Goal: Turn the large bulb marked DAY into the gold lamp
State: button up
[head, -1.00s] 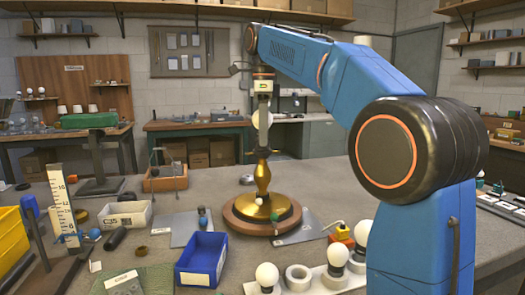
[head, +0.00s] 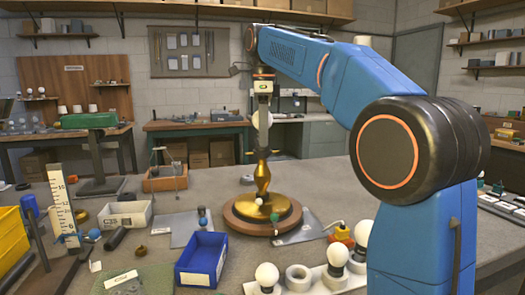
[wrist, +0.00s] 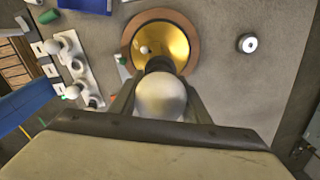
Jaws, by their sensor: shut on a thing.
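The gold lamp (head: 263,180) stands upright on a round brown base near the middle of the bench. It also shows below my gripper in the wrist view (wrist: 172,46). My gripper (head: 263,153) points down over the lamp's top and is shut on a large white bulb (head: 256,120). The bulb shows between the fingers in the wrist view (wrist: 160,97).
Several white bulbs (head: 267,275) stand in a pale rack at the front right. A blue bin (head: 201,262) is at the front left of the lamp, with a white bin (head: 125,214) farther left. A small round white-topped piece (wrist: 247,43) lies on clear bench beside the lamp.

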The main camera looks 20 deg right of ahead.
jog(key=shift+f, duration=0.2)
dwell(0.6)
jog(key=shift+c, duration=0.3)
jog(key=m, duration=0.4)
jog(key=shift+s, duration=0.1)
jog(key=shift+m, duration=1.4)
jog(key=shift+a, duration=0.1)
jog(key=shift+m, duration=1.5)
jog(key=o, duration=0.8)
